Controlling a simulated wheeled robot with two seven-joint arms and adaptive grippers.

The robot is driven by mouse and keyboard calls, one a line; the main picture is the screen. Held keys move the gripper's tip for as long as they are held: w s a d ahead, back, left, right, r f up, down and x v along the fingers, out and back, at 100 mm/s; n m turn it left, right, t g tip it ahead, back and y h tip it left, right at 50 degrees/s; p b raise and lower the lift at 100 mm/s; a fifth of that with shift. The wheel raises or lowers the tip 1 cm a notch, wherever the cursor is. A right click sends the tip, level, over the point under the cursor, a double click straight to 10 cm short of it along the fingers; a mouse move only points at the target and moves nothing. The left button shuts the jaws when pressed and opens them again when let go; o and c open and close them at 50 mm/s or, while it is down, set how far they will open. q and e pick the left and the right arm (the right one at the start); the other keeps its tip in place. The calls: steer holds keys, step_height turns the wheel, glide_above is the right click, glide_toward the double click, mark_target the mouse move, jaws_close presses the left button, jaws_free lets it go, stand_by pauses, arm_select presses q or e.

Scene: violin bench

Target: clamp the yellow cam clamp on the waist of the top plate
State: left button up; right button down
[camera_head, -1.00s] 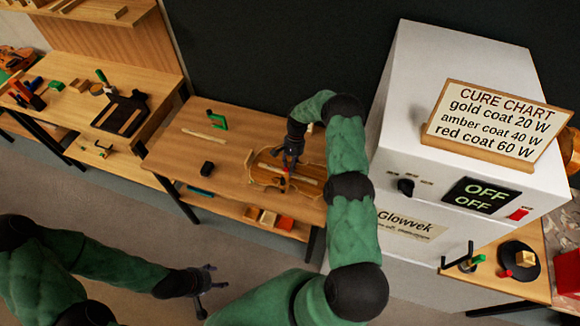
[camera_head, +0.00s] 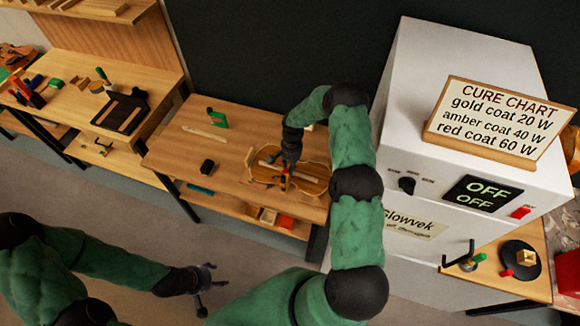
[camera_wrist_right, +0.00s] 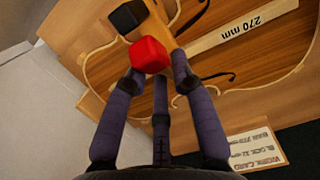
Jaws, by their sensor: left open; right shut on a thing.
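The violin-shaped top plate (camera_head: 315,181) lies on the middle bench; its f-holes show in the right wrist view (camera_wrist_right: 110,68). My right gripper (camera_head: 288,166) is over the plate's middle. In the wrist view, my right gripper (camera_wrist_right: 158,80) is shut on a clamp-like piece (camera_wrist_right: 162,30) with a tan-yellow bar, a red block and a black block. This appears to be the yellow cam clamp. It overlaps the narrow waist; whether it touches the plate is unclear. Its lower side is hidden. My left gripper (camera_head: 212,277) is open and empty, in front of the bench.
The white cure cabinet (camera_head: 400,120) stands close to the right. The bench's front left is clear.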

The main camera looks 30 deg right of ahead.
steer(key=shift+w, duration=0.1)
steer(key=c, duration=1.1)
jaws_free()
steer(key=shift+r, duration=0.1)
step_height(320, 180, up, 12)
steer(key=w+d, duration=0.1)
steer(key=shift+w+d, duration=0.15)
steer(key=shift+d, duration=0.2)
steer(key=shift+f, duration=0.25)
